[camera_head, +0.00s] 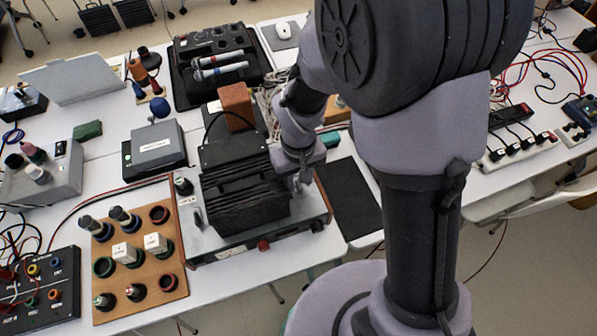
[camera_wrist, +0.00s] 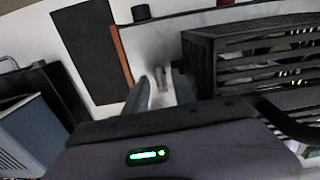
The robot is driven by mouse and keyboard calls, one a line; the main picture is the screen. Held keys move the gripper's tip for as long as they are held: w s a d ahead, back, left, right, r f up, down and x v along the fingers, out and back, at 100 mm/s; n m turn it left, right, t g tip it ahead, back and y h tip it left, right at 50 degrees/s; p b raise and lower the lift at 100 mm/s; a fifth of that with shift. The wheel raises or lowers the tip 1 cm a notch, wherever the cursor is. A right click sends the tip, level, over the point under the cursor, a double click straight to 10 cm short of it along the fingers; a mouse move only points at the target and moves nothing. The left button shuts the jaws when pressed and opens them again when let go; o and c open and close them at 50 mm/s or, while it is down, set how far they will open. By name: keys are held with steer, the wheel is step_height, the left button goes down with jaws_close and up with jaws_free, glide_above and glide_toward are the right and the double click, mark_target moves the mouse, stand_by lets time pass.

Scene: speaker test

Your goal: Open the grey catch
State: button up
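A small grey catch (camera_wrist: 161,78) shows in the wrist view on the pale top panel of a bench instrument, beside its black slatted block. My gripper (camera_wrist: 160,88) points at it, with one finger on each side and visible gaps between. The fingers look open; I cannot tell whether either touches the catch. In the head view my gripper (camera_head: 298,183) is low at the right side of the black ribbed block (camera_head: 245,195) on the instrument (camera_head: 270,246). There my wrist hides the catch.
A brown peg board (camera_head: 140,285) with several knobs and cups stands left of the instrument. A grey box (camera_head: 158,148) and a brown block (camera_head: 236,105) stand behind. A dark mat (camera_head: 352,198) lies flat to the right. Cables lie around.

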mark_target(298, 184)
step_height(298, 184, up, 17)
steer(key=p, duration=0.6)
steer(key=shift+p, duration=0.4)
steer(key=shift+r, duration=0.15)
steer(key=s+d+r+m+t+y+b, duration=0.1)
steer(key=s+d+r+m+t+b, duration=0.1)
steer(key=s, duration=0.4)
steer(key=s+d+r+m+t+y+b, duration=0.1)
steer(key=s+d+r+m+t+b, duration=0.1)
steer(key=s+d+r+m, duration=0.3)
step_height(298, 184, up, 2)
steer(key=shift+s+d+r+m+t, duration=0.25)
steer(key=shift+s+m+t, duration=0.35)
steer(key=shift+t, duration=0.3)
